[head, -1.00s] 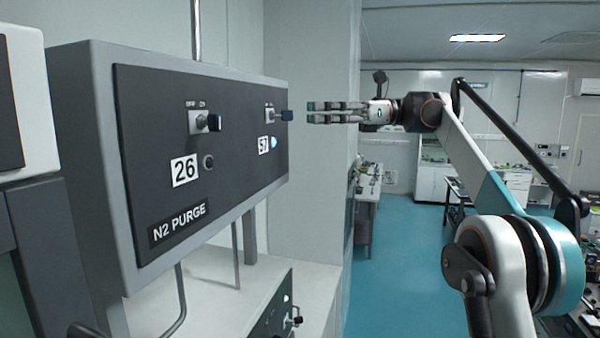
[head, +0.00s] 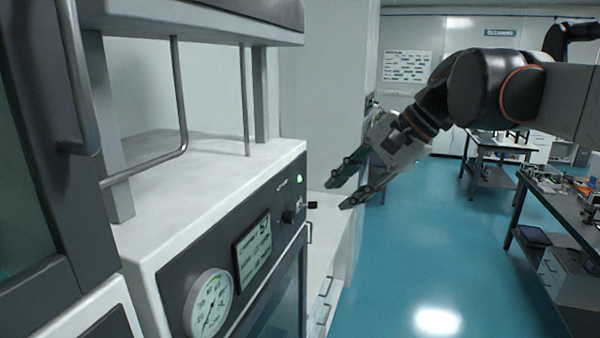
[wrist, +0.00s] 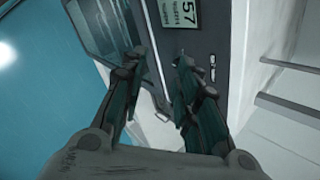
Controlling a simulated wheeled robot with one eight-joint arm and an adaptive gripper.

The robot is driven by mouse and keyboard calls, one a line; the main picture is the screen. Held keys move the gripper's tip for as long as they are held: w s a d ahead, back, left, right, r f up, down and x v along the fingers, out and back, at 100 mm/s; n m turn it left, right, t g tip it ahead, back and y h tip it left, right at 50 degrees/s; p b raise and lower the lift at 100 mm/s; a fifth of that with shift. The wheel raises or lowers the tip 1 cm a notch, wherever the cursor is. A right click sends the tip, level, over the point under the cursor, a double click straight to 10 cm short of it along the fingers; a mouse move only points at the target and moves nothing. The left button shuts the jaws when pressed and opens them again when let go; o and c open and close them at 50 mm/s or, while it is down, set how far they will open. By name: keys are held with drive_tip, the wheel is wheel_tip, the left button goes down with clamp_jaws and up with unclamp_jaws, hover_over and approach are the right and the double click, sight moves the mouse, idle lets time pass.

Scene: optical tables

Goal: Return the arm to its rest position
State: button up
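My gripper (head: 348,192) is in the middle of the head view, tilted down and to the left, with its two fingers apart and nothing between them. It hangs in front of and to the right of a white-topped cabinet (head: 190,185) with a dark front panel. In the wrist view my gripper (wrist: 152,85) also shows open and empty, with the cabinet's dark panel and its display marked 57 (wrist: 185,15) beyond the fingertips. My arm comes in from the right of the head view, folded at the upper right.
The cabinet's front carries a round gauge (head: 208,303), a display (head: 253,250) and a dark knob (head: 294,211). A bench with clutter (head: 570,230) stands at the right. Open blue floor (head: 430,250) lies between cabinet and bench.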

drive_tip(key=s+d+f+n+t+h+b, duration=0.1)
drive_tip(key=s+f+b, duration=0.4)
drive_tip(key=f, duration=0.8)
drive_tip(key=s+d+f+n+t+h+b, duration=0.1)
drive_tip(key=s+d+f+n+h+b, duration=0.3)
drive_tip(key=f, duration=1)
drive_tip(key=s+d+f+n+t+h+b, duration=0.2)
drive_tip(key=s+d+f+n+b, duration=0.2)
drive_tip(key=s+f, duration=0.5)
wheel_tip(320, 180, down, 5)
drive_tip(key=d+b, duration=0.2)
drive_tip(key=b, duration=0.1)
